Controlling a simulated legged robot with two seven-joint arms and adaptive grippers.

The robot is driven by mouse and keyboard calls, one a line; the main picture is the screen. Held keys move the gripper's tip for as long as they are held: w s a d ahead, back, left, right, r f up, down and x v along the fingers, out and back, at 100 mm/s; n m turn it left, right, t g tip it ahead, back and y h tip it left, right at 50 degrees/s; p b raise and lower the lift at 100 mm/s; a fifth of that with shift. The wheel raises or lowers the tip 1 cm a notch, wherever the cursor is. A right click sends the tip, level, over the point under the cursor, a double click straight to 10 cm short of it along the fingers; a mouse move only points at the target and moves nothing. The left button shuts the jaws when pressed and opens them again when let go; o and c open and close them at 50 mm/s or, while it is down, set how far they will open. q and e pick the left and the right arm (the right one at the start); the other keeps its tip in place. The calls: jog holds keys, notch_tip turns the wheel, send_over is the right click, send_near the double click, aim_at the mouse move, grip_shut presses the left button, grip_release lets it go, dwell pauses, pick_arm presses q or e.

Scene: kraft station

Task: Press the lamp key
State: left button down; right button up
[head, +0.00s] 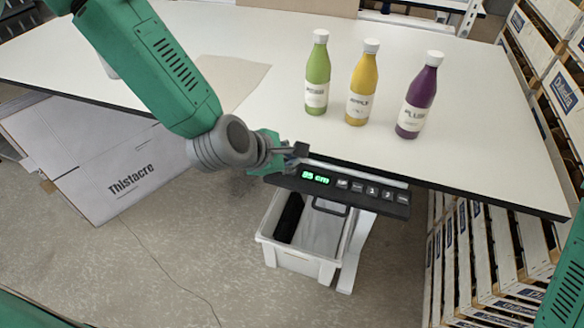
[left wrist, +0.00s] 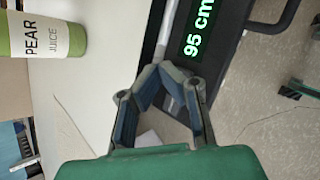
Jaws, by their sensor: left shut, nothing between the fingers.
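The black control panel (head: 290,181) hangs under the table's front edge, with a lit green display (head: 316,177) reading 95 cm. A row of several small keys (head: 372,191) lies to the right of the display; 1 and 2 are legible, the other labels too small to read. My left gripper (head: 299,152) is shut and empty at the panel's left end, near the table edge, left of the keys. The left wrist view shows its fingertips (left wrist: 168,72) together beside the display (left wrist: 198,35); the keys are out of that view. My right gripper is out of view.
Green (head: 317,80), yellow (head: 362,88) and purple (head: 417,100) juice bottles stand on the white table (head: 470,150) behind the panel. A white bin (head: 292,258) stands below it. A large carton (head: 110,160) is at left; wooden crates (head: 490,245) are at right.

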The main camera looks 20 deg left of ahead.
pick_arm(q)
jog(key=shift+f, duration=0.2)
jog(key=shift+f, duration=0.2)
jog(key=shift+f+b, duration=0.4)
jog(key=shift+b, duration=0.1)
dwell(0.7)
jog(key=shift+r, duration=0.1)
jog(key=shift+s+r+p, duration=0.1)
jog(key=shift+r+p, duration=0.65)
jog(key=shift+r, duration=0.05)
notch_tip(320, 180, up, 6)
jog(key=p, duration=0.5)
